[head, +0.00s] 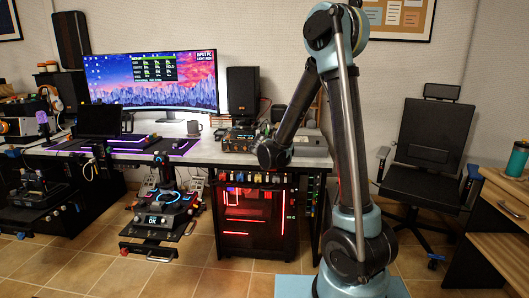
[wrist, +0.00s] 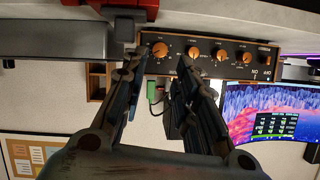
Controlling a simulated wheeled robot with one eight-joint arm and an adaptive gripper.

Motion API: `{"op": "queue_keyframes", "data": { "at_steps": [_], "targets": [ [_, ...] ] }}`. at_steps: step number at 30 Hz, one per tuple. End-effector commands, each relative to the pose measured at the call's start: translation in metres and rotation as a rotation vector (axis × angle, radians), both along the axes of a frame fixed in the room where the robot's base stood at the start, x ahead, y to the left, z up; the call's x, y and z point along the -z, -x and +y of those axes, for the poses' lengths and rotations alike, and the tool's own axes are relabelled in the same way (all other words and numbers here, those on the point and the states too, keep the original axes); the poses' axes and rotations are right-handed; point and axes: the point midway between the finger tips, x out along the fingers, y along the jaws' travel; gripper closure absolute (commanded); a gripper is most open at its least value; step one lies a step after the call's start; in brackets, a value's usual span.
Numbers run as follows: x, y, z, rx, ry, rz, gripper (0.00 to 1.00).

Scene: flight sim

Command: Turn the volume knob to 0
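A dark panel (wrist: 232,57) with a wooden edge and a row of orange knobs shows upside down at the top of the wrist view. The largest orange knob (wrist: 160,50) is at the panel's left in that view. Its label is too small to read, so I cannot tell for sure that it is the volume knob. My gripper (wrist: 160,58) is open, with a fingertip on either side of this knob in the picture. I cannot tell whether they touch it. In the head view, my gripper (head: 272,153) is low at the desk's front edge, beside the panel unit (head: 239,140).
A curved monitor (head: 153,82) and a black speaker (head: 243,91) stand on the desk. A grey mug (head: 194,128) is left of the panel unit. A lit red PC case (head: 252,215) stands below. A grey box (wrist: 55,42) is beside the panel.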

Motion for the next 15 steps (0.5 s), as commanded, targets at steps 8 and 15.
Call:
{"op": "queue_keyframes", "data": {
  "at_steps": [8,15],
  "targets": [
    [0.016,-0.038,0.001,0.001,0.000,0.000,0.72],
    [0.026,-0.063,0.002,0.001,0.000,0.000,0.72]
  ]
}}
